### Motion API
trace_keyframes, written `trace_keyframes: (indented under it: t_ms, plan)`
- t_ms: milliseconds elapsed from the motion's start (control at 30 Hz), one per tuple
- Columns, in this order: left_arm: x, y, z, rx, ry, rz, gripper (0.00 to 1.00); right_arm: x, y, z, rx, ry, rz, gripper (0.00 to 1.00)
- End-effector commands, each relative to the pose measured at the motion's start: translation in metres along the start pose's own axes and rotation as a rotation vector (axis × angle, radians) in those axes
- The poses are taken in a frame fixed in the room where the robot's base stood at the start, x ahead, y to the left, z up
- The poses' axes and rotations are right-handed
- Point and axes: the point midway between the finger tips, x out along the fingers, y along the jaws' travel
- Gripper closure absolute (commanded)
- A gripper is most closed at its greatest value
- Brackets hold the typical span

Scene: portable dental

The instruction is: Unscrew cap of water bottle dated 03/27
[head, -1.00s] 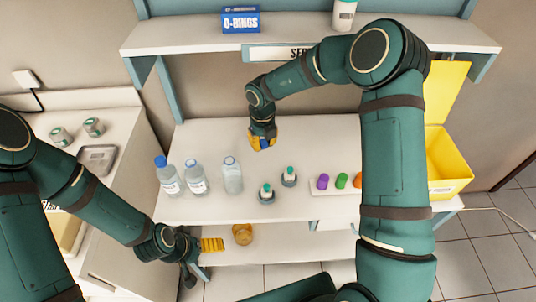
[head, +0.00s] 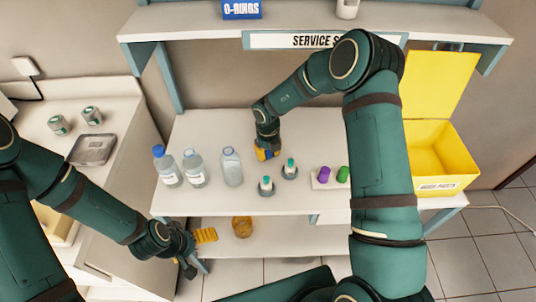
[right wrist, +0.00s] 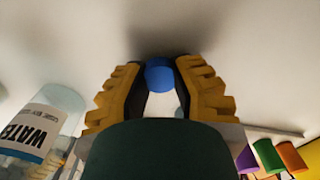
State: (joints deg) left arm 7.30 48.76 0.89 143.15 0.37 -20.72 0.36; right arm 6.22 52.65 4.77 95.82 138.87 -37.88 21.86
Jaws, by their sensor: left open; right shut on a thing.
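Three clear bottles stand upright in a row on the white work surface: a left bottle with a tall blue cap (head: 167,167), a middle bottle (head: 194,169) with blue at its neck, and a right bottle (head: 231,167) with a pale neck and no tall cap visible. Their dates are unreadable. My right gripper (head: 267,152) is right of and behind the right bottle, apart from it. In the right wrist view it is shut on a blue cap (right wrist: 159,75). A bottle labelled WATER (right wrist: 42,127) shows at left there. My left gripper (head: 187,266) is open and empty, low by the lower shelf.
Two small green-topped containers (head: 266,187) (head: 290,170) stand right of the bottles. A rack (head: 318,184) holds purple and green items. A yellow bin (head: 440,165) stands open at right. An amber jar (head: 242,227) sits on the lower shelf. The surface behind the bottles is clear.

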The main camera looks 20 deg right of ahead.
Motion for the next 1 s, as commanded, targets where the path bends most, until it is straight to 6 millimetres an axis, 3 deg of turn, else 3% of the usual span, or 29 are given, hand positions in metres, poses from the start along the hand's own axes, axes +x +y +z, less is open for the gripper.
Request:
trace_keyframes:
  t_ms: [433,467,500,1000]
  plan:
    - [0.0008,-0.0003,0.0006,0.001,-0.001,0.0,0.08,0.0102,-0.0002,0.0,0.0,0.0,0.0,1.0]
    - [0.0009,-0.0003,0.0006,0.001,-0.001,0.0,0.08,0.0097,-0.0001,0.0002,0.0,-0.001,0.0,0.64]
    - [0.0009,-0.0003,0.0005,0.001,-0.001,0.0,0.08,0.0096,-0.0001,0.0002,0.0,-0.001,0.0,0.5]
    - [0.0003,-0.0001,0.0002,0.001,-0.001,0.0,0.08,0.0017,-0.0006,0.0005,0.001,-0.002,0.0,0.5]
